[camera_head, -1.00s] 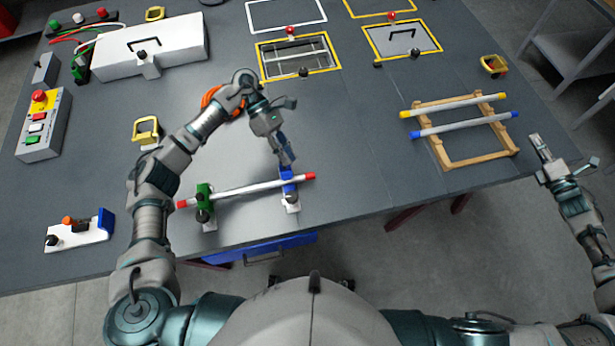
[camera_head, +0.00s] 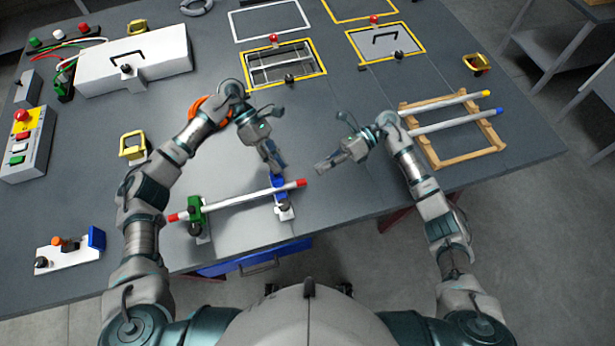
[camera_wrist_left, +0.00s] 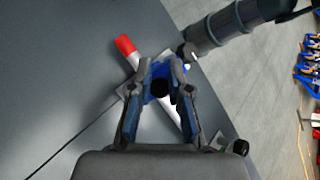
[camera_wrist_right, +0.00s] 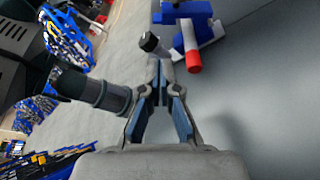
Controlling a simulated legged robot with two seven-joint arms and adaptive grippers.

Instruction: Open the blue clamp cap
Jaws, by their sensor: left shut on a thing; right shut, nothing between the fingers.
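The blue clamp (camera_head: 279,187) stands near the table's front edge, around the right part of a white rod (camera_head: 238,201) with red ends. A green clamp (camera_head: 196,214) holds the rod's left part. My left gripper (camera_head: 278,168) points down and is shut on the blue clamp's cap (camera_wrist_left: 158,73); the left wrist view shows the fingers either side of it. Whether the cap is raised is hard to tell. My right gripper (camera_head: 323,166) is shut and empty, right of the rod's red end (camera_wrist_right: 193,62), apart from the blue clamp (camera_wrist_right: 185,12).
A black knob (camera_wrist_right: 150,43) on the clamp's white base is close ahead of my right fingertips. A wooden rack (camera_head: 455,158) with two rods lies at the right. An orange ring (camera_head: 209,110) lies behind my left arm. Table between clamp and rack is mostly clear.

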